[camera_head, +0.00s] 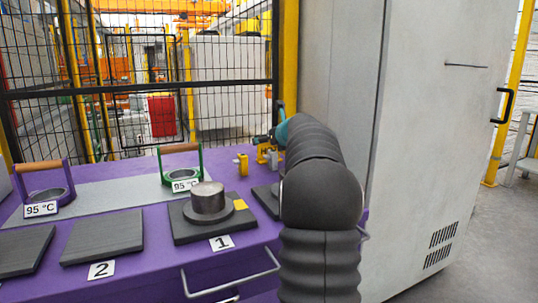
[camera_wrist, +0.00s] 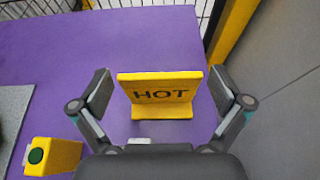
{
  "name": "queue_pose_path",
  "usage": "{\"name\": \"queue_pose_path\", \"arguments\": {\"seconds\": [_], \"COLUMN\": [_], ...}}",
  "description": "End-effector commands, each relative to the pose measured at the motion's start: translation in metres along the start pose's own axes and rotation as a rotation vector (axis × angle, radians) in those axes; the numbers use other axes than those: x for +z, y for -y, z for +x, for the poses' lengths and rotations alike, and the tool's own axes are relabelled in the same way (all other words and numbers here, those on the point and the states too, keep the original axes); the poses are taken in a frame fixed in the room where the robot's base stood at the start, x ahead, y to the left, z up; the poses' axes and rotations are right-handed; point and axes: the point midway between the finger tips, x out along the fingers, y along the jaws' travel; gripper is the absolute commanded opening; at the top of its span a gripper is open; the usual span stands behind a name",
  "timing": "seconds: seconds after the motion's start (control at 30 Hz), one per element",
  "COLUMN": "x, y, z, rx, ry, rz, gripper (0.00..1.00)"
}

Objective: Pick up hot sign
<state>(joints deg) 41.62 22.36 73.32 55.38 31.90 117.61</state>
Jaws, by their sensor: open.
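The yellow hot sign (camera_wrist: 161,84), with dark HOT lettering on its upright face and a foot at its base, stands on the purple table (camera_wrist: 100,45) in the wrist view. My gripper (camera_wrist: 161,92) is open, with one finger at each side of the sign. Gaps show between the fingers and the sign's side edges, so I see no contact. In the head view, yellow shows under my gripper at the back right of the table, partly hidden by my arm.
A yellow box with a green button (camera_wrist: 52,156) sits left of the sign. A round metal part (camera_head: 208,202) rests on a dark pad. Two handled rings with 95 °C labels, purple (camera_head: 45,190) and green (camera_head: 181,170), stand left. A grey cabinet (camera_head: 430,130) and mesh fence (camera_head: 200,90) border the table.

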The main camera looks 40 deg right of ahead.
Motion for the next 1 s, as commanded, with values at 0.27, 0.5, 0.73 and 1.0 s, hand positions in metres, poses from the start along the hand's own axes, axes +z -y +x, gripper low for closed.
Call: {"name": "queue_pose_path", "arguments": {"seconds": [0.27, 0.5, 0.73, 1.0], "x": [0.0, 0.0, 0.0, 0.021], "y": [0.0, 0.0, 0.0, 0.0], "z": [0.008, 0.008, 0.008, 0.0], "rx": [0.001, 0.0, 0.0, 0.0], "ry": [0.0, 0.0, 0.0, 0.002], "rz": [-0.001, -0.001, -0.001, -0.003], "gripper": [1.0, 0.6, 0.53, 0.53]}}
